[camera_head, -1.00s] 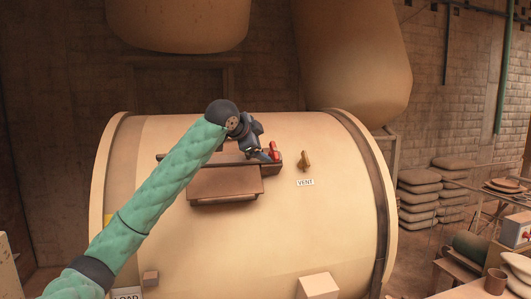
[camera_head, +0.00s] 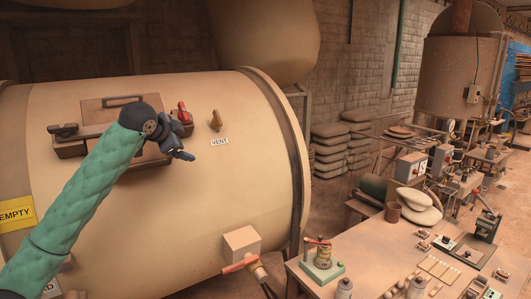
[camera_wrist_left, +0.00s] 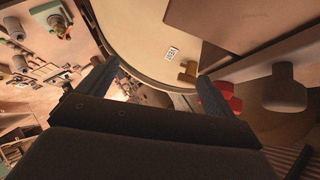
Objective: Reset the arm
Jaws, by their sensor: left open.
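My left gripper (camera_head: 188,156) is open and empty in front of the cream tank (camera_head: 235,190), to the lower right of the tank's hatch. In the left wrist view its two fingers (camera_wrist_left: 158,82) stand apart with nothing between them. A red handle (camera_head: 182,113) sits at the right end of the hatch, above the gripper. The brown hatch panel (camera_head: 95,108) is partly hidden behind my green-sleeved left arm. My right gripper is not in view.
A brass vent lever (camera_head: 215,121) and the VENT label (camera_head: 219,142) are right of the gripper. A boxy fitting (camera_head: 241,243) with a red-handled valve (camera_head: 240,264) juts from the tank below. A cluttered bench (camera_head: 365,258) stands at the lower right.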

